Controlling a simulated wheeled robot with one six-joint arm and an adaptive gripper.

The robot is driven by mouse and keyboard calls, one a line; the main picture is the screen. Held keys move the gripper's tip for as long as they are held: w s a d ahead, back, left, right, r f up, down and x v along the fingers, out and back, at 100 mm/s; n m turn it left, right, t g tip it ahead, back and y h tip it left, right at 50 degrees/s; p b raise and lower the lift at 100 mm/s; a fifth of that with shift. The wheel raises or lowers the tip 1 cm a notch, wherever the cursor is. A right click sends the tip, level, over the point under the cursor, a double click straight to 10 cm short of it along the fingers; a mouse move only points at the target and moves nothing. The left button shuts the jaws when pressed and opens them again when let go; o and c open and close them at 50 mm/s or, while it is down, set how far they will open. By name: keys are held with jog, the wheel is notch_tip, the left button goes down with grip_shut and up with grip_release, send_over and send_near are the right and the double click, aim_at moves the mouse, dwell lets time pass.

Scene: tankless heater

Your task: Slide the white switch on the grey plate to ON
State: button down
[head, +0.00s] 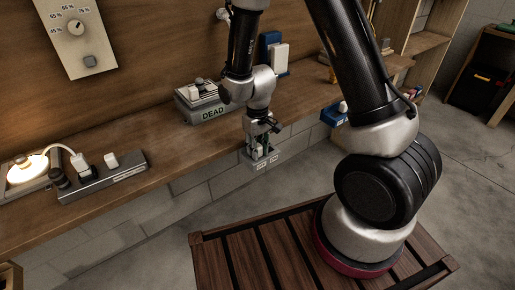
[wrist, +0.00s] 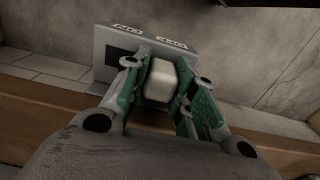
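The grey plate (wrist: 203,52) fills the upper middle of the wrist view, with two small labels along its edge. The left label looks like ON; the right one is hard to read. The white switch (wrist: 160,80) sits toward the right label, and a dark slot shows to its left. My gripper (wrist: 163,88) has its green-padded fingers close on both sides of the switch, seemingly shut on it. In the head view my gripper (head: 262,146) points down at the plate (head: 285,152), below the bench's front edge; the switch is mostly hidden there.
On the wooden bench (head: 165,140) above stand a grey box labelled DEAD (head: 212,112), a switch strip (head: 105,178) and a lit lamp (head: 27,168). A dial panel (head: 75,35) hangs on the wall. A blue item (head: 334,114) is right of the plate.

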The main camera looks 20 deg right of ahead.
jog(key=shift+w+d, duration=0.25)
jog(key=shift+d, duration=0.4)
jog(key=shift+w+d, duration=0.25)
jog(key=shift+d, duration=0.45)
jog(key=shift+w+d, duration=0.25)
jog(key=shift+d, duration=0.4)
jog(key=c, duration=1.2)
grip_release()
jog(key=shift+d, duration=0.15)
jog(key=shift+o, duration=0.2)
notch_tip(320, 180, up, 12)
